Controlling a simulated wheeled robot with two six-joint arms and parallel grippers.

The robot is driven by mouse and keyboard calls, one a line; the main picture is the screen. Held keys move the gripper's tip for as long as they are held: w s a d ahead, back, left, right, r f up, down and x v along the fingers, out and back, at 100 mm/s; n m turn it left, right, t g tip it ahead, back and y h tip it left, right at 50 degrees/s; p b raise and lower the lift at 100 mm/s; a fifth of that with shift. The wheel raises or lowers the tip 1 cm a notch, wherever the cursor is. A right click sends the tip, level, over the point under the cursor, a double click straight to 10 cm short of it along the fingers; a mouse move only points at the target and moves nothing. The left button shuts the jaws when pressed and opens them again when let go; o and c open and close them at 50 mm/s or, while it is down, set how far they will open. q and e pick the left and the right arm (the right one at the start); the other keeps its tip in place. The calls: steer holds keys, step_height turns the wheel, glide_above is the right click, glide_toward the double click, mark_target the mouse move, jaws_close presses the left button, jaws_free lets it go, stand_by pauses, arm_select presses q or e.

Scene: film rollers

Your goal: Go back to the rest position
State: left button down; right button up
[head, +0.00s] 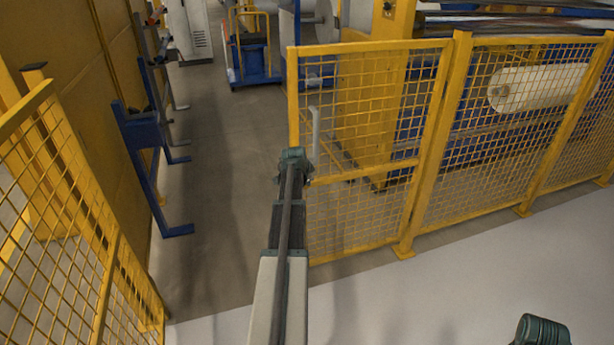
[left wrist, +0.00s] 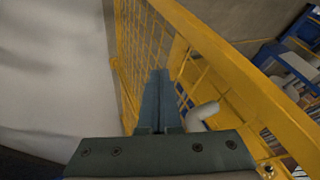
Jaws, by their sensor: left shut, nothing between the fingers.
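My left arm reaches forward from the bottom of the head view, and its gripper (head: 293,156) is at the free left edge of a yellow mesh gate panel (head: 365,172). In the left wrist view the two dark fingers (left wrist: 158,82) are pressed together with nothing between them. A light grey bar handle (head: 315,130) on the gate is close to the gripper. In the left wrist view this handle (left wrist: 200,115) is just right of the fingers; I cannot tell whether they touch.
A yellow mesh fence (head: 70,215) stands at the left. A gap with grey floor (head: 225,200) lies between it and the gate panel. Blue racks (head: 148,135) line the left wall. More fencing (head: 500,120) runs right, before a machine with a white roll (head: 540,88).

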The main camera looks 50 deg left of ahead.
arm_select(q)
steer(key=p+v, duration=0.2)
steer(key=v, duration=0.2)
steer(key=shift+s, duration=0.1)
arm_select(e)
step_height(320, 180, up, 3)
steer(key=shift+r, duration=0.1)
arm_select(q)
steer(key=shift+d, duration=0.15)
